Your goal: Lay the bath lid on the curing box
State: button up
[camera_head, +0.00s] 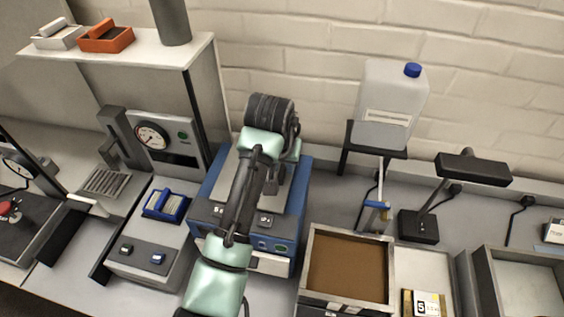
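An open grey-walled box (306,262) with a brown inside stands at the front centre right; it looks like the curing box, and nothing covers it. A blue box-shaped unit (207,205) with a pale grey top and front buttons stands left of it. The pale top may be the bath lid, but my arm covers much of it and I cannot tell for sure. My gripper (271,183) is over the top of the blue unit, mostly hidden by my own wrist and forearm. Its fingers, and whether they hold anything, cannot be made out.
A gauge unit (178,135) and a grey unit with a blue handle (166,204) stand left. A white jug (392,100) sits on a dark stand behind the open box. A black lamp-like device (473,168) and another open tray (488,268) are right.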

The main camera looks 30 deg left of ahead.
jog(key=shift+o, duration=1.2)
jog(key=shift+r, duration=0.15)
jog(key=v, duration=1.2)
jog(key=shift+r, duration=0.35)
